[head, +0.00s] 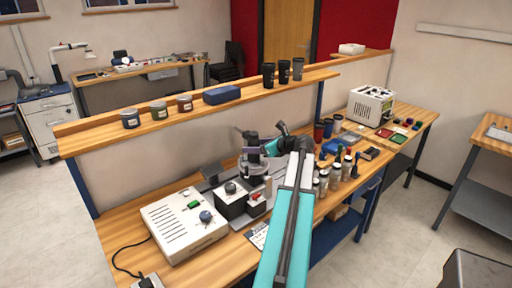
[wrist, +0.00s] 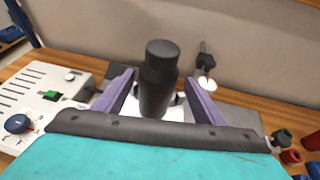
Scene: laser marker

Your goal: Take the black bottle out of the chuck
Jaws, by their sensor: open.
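The black bottle (wrist: 158,88) stands upright in the middle of the wrist view, with its cap end toward the camera. My gripper (wrist: 161,80) is open, with one purple finger on each side of the bottle and a visible gap on both sides. The chuck around the bottle's lower end is mostly hidden behind the bottle and my gripper. In the head view, my gripper (head: 266,148) is at the marking machine on the bench, and the bottle and chuck are too small and covered to make out clearly.
A white control box (head: 185,228) with a green switch stands left of the machine. Several bottles (head: 335,175) and dark cups stand to the right.

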